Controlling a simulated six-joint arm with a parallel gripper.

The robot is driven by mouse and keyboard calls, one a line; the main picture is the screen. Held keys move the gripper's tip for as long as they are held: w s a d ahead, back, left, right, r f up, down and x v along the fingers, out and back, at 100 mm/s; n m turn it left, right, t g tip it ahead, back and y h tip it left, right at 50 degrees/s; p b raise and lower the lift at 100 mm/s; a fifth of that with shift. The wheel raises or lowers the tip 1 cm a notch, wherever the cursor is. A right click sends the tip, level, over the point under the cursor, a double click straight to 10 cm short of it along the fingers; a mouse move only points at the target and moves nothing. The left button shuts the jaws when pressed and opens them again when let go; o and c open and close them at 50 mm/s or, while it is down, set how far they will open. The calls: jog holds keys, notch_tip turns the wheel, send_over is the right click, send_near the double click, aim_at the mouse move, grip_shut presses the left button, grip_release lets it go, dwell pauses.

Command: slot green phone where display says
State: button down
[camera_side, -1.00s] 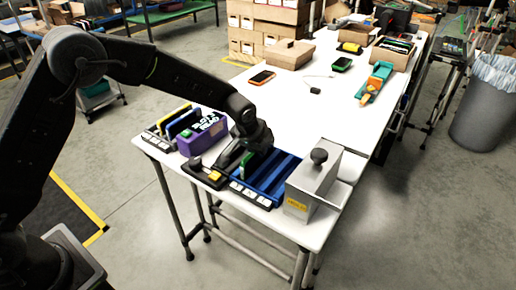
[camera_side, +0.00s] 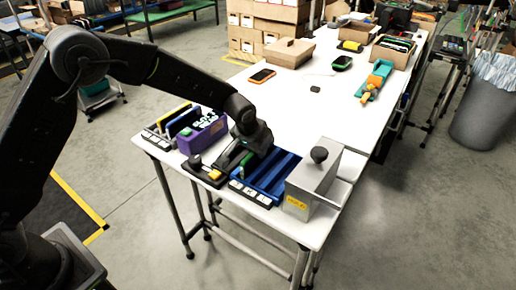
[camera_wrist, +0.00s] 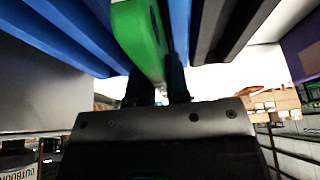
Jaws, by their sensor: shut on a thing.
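My gripper (camera_side: 244,158) is shut on the green phone (camera_side: 247,160), low at the left end of the blue slotted rack (camera_side: 285,166). In the wrist view the green phone (camera_wrist: 138,35) stands on edge between my fingers (camera_wrist: 160,90), with blue rack fins (camera_wrist: 55,30) on both sides. I cannot tell whether its lower edge is inside a slot. White number labels (camera_side: 249,192) line the rack's front. A purple display box (camera_side: 205,139) with white lettering stands behind left; its text is too small to read surely.
A grey metal box (camera_side: 312,185) with a black knob stands right of the rack. A dark base with a yellow button (camera_side: 214,174) sits at its left. Another rack with labels (camera_side: 156,140) stands farther left. The table's middle (camera_side: 300,110) is mostly clear.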

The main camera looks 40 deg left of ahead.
jog(key=c, duration=1)
grip_release()
jog(key=shift+r, duration=0.1)
jog(key=v, duration=1.3)
jog(key=shift+s+r, duration=0.1)
jog(key=shift+r, duration=0.25)
notch_tip(320, 180, up, 7)
